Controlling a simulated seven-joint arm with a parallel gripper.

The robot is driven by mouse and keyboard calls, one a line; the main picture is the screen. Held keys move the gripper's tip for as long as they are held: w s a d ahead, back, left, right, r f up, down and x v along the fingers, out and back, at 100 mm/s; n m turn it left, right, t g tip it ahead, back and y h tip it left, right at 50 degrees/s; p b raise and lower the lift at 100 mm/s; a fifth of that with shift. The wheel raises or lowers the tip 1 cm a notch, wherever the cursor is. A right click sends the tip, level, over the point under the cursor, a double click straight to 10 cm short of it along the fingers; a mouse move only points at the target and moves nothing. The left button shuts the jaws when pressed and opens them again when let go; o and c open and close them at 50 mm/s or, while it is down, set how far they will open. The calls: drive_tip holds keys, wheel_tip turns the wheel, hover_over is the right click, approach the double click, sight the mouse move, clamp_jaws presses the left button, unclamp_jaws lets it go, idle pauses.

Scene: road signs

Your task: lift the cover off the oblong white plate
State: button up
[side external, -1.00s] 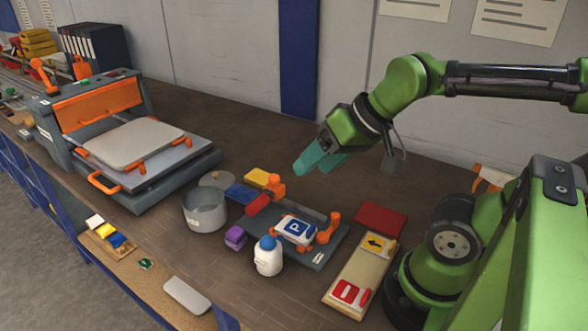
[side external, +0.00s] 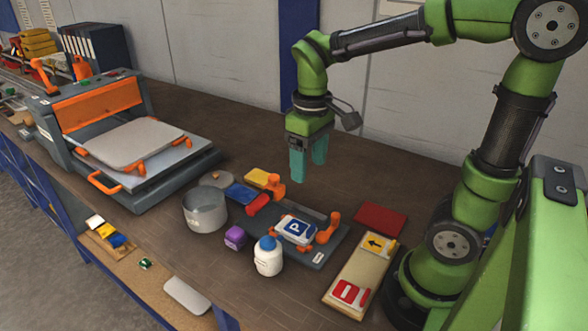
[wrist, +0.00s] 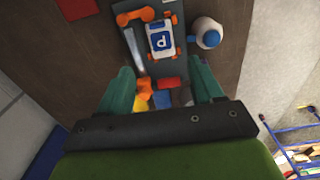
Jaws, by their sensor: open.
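A white plate with a blue P sign (side external: 296,230) lies in a grey fixture (side external: 335,238) with orange clamps; it also shows in the wrist view (wrist: 161,41). A pale oblong plate (side external: 187,296) lies at the table's front edge. A larger pale rounded slab (side external: 132,143) rests on the press bed. I cannot tell which of these is the covered plate, and no separate cover is clear. My gripper (side external: 308,171) is open and empty, pointing down above the table behind the fixture. Its two teal fingers also show in the wrist view (wrist: 161,67).
A white bottle with a blue cap (side external: 268,260), a purple block (side external: 235,237) and a grey pot (side external: 205,214) stand near the fixture. A board with sign plates (side external: 358,273) and a red plate (side external: 381,218) lie to its right. The table behind is clear.

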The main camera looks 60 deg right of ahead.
hover_over(311, 227)
drive_tip(key=f, duration=1.1)
drive_tip(key=shift+w+a+f, duration=0.15)
drive_tip(key=shift+w, duration=0.05)
drive_tip(key=shift+s+f, duration=0.1)
drive_tip(key=shift+f, duration=2.55)
drive_tip(key=c, duration=1.1)
wheel_tip(311, 227, up, 14)
drive_tip(key=shift+f, duration=0.25)
